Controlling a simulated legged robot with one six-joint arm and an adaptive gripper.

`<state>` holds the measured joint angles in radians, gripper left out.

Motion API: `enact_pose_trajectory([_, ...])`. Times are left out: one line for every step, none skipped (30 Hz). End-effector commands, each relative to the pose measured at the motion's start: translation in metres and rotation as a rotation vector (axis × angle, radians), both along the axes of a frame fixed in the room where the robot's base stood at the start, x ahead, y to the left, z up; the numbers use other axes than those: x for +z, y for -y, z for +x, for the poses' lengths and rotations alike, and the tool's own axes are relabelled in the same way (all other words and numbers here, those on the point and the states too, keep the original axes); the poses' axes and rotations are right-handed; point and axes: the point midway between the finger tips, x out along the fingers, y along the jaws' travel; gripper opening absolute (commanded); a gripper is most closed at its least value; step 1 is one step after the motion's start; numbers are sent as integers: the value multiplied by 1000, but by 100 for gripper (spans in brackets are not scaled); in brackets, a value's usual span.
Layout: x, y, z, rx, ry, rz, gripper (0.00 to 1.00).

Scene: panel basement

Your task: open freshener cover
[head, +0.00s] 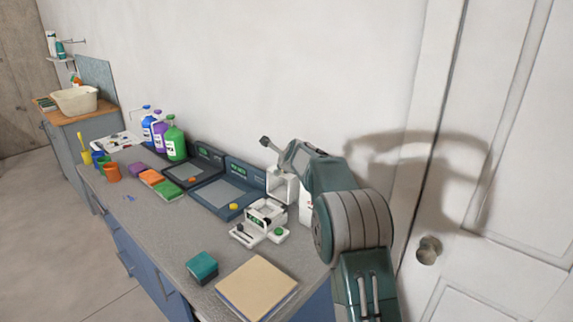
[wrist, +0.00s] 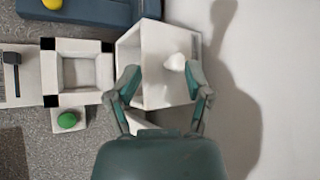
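A white box-shaped thing (wrist: 143,82), which looks like the freshener, stands near the wall in the wrist view. It shows a hollow face with a rounded white knob (wrist: 175,62) inside. It also shows in the head view (head: 275,187), partly hidden by my arm. I cannot tell which part is its cover. My gripper (wrist: 163,78) is open, with its two teal fingers apart over the near part of the box, one toward each side. Whether the fingers touch it is unclear. Nothing is seen held between them.
A white device (head: 265,213) with a green button (wrist: 67,120) sits left of the box. Blue scales (head: 222,200), bottles (head: 175,142), a teal block (head: 202,268) and a tan board (head: 256,286) share the counter. The wall is close on the right; a door (head: 500,150) stands beyond.

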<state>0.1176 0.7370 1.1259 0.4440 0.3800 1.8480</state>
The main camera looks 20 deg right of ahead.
Motion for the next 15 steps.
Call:
enact_pose_trajectory([6, 1, -7, -1, 2, 1, 64])
enact_pose_trajectory([10, 1, -11, -2, 3, 1, 64])
enact_pose_trajectory([13, 2, -17, -2, 1, 1, 64])
enact_pose_trajectory([17, 2, -21, -2, 2, 0, 64])
enact_pose_trajectory([19, 3, -25, -1, 1, -1, 64])
enact_pose_trajectory([23, 3, -30, -2, 1, 0, 64])
enact_pose_trajectory([26, 4, -35, -2, 1, 1, 64])
enact_pose_trajectory([29, 4, -39, -2, 1, 1, 64])
enact_pose_trajectory([33, 4, -44, -2, 1, 0, 64])
enact_pose_trajectory([36, 5, -49, -2, 0, 0, 64])
enact_pose_trajectory([38, 5, -52, -1, 0, -1, 64])
enact_pose_trajectory([42, 5, -58, -1, 0, -1, 64])
enact_pose_trajectory([44, 6, -61, -2, 0, 0, 64])
enact_pose_trajectory([47, 6, -64, -1, -1, 0, 64])
enact_pose_trajectory([49, 6, -68, -2, -1, 0, 64])
